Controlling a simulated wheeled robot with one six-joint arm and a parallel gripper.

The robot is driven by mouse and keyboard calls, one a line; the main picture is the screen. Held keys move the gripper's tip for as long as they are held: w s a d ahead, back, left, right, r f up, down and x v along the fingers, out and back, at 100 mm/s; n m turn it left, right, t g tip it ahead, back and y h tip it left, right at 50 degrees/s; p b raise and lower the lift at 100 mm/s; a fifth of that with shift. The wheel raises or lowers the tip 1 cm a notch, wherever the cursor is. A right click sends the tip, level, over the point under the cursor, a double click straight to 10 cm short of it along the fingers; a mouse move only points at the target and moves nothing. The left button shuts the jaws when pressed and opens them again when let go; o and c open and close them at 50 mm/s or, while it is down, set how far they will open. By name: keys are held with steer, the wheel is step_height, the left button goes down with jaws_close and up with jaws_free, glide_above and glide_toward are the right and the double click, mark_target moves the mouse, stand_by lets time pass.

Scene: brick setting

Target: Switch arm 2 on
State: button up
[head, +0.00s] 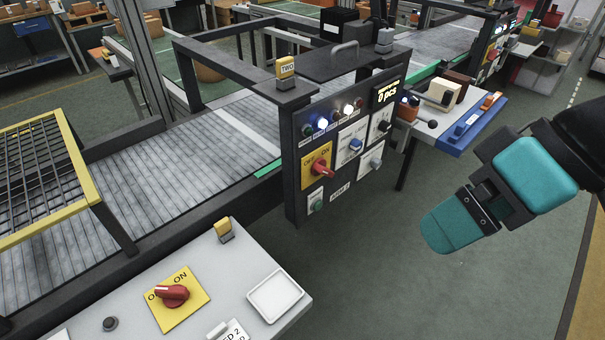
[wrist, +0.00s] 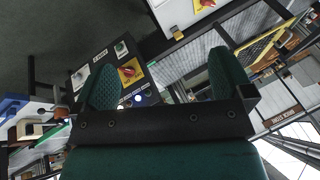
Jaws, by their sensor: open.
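A dark control panel (head: 340,135) stands at the end of the conveyor, with a label on it that seems to read ARM 2. On it a red rotary knob (head: 322,168) sits on a yellow OFF/ON plate (head: 313,158); its exact setting is hard to tell. My gripper (head: 446,232) is in the air to the right of the panel, apart from it, with nothing held. In the wrist view my gripper (wrist: 163,82) has its two green fingers spread wide. The yellow plate (wrist: 130,70) with the knob shows between them, farther off.
A grey table (head: 225,270) in front carries another red knob (head: 173,294) on a yellow OFF/ON plate, a white tray (head: 275,295) and a partly cut-off label. A side table (head: 455,130) with blocks stands behind the panel. Floor right of the panel is clear.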

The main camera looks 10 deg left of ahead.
steer(key=w+a+f+y+b, duration=0.3)
steer(key=w+a+f+b, duration=0.15)
steer(key=f+b, duration=0.4)
steer(key=m+t+y+b, duration=0.6)
steer(key=t+b, duration=0.5)
steer(key=b, duration=0.5)
glide_toward(330, 171)
steer(key=p+x, duration=0.6)
steer(key=x, duration=0.5)
steer(key=shift+f+p, duration=0.1)
steer(key=shift+p, duration=0.25)
steer(key=c, duration=0.9)
